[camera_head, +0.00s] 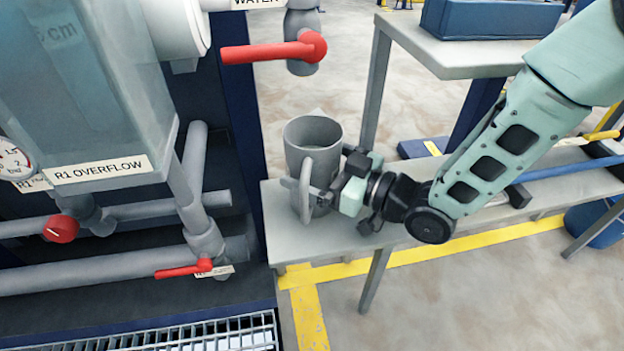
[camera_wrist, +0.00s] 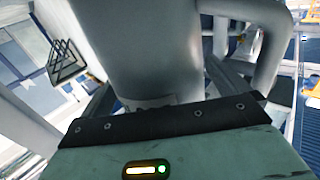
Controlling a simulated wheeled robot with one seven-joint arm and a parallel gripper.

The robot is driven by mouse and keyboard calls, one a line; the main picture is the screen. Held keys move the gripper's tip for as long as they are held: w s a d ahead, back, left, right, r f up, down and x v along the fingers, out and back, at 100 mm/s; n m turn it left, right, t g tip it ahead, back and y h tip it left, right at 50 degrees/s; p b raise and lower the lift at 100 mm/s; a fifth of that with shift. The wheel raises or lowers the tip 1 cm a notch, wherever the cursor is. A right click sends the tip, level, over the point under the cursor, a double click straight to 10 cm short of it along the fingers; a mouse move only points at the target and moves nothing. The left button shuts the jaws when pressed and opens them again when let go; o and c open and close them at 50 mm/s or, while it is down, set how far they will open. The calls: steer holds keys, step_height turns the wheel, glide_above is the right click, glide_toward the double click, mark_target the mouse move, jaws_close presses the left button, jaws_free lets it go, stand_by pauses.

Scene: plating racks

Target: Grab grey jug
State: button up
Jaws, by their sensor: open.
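The grey jug (camera_head: 313,140) stands upright at the left end of a grey bench (camera_head: 281,237), with its handle toward the left front. My gripper (camera_head: 323,191) is at the jug's lower right side, open, with its fingers reaching to the jug's body near the handle. In the wrist view the jug (camera_wrist: 145,55) fills the upper middle, close in front of the gripper, and its handle (camera_wrist: 272,50) shows at the right. The fingertips are partly hidden, and I cannot tell whether they touch the jug.
Pipes and a tank labelled R1 OVERFLOW (camera_head: 100,170) stand left of the bench. A higher table (camera_head: 460,57) with a blue box (camera_head: 490,18) is behind. Yellow floor lines (camera_head: 420,256) run below the bench.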

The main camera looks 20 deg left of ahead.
steer(key=c, duration=1.5)
steer(key=shift+r, duration=0.1)
